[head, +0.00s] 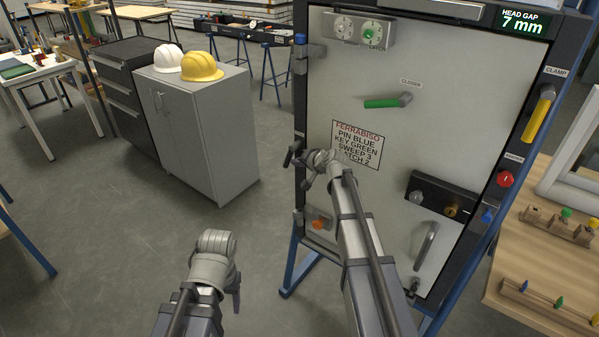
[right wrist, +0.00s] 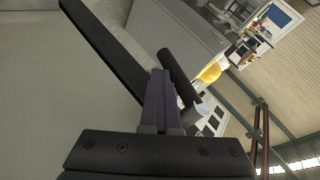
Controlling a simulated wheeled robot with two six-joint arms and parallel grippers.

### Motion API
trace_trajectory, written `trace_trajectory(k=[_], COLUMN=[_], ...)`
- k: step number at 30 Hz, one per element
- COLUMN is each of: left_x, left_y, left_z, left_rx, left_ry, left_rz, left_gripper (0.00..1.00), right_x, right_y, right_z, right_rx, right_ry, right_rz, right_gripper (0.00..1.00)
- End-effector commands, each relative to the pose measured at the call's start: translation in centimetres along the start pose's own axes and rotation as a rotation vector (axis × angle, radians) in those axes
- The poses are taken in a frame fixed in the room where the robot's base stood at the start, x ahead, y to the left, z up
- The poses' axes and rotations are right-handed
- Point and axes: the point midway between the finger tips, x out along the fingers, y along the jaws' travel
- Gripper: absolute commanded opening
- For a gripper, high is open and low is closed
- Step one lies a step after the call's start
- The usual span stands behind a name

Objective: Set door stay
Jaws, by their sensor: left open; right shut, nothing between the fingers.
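The grey door panel (head: 350,215) stands in a dark upright frame (head: 300,90). A small black handle (head: 292,153), possibly the door stay, sticks out at the frame's left edge. My right gripper (head: 308,178) is at that edge, close to the handle. In the right wrist view its fingers (right wrist: 158,78) are shut and empty, beside a black cylindrical grip (right wrist: 178,78); I cannot tell whether they touch it. My left gripper (head: 236,297) is open, low and left of the frame, away from the door; its fingers are partly hidden.
The door carries a green lever (head: 382,103), a latch dial (head: 374,33), a printed label (head: 355,145) and a grey pull handle (head: 426,246). A yellow clamp handle (head: 538,114) and the "7 mm" display are at right. A grey cabinet (head: 205,125) stands left; floor between is clear.

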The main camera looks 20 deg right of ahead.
Motion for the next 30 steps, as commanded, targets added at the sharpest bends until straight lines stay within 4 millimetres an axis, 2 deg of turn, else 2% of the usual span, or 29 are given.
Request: trace_trajectory(k=[1, 7, 12, 30], left_x=[2.1, 5.5, 4.9, 4.5], left_y=[0.2, 0.5, 0.5, 0.4], left_z=[-0.1, -0.3, -0.3, -0.3], left_rx=[0.0, 0.001, 0.001, 0.001], left_ry=[0.0, 0.0, 0.0, 0.0], left_rz=[0.0, 0.0, 0.0, 0.0], left_gripper=[0.59, 0.59, 0.59, 0.59], right_x=[0.8, 1.6, 1.9, 3.3], right_y=[0.7, 0.2, -1.1, -2.6], right_z=[0.7, 0.6, 0.1, 0.0], right_rx=[0.014, 0.063, 0.067, 0.068], right_ry=[0.017, 0.084, 0.091, 0.089], right_rz=[-0.042, -0.201, -0.219, -0.217], right_gripper=[0.0, 0.0, 0.0, 0.0])
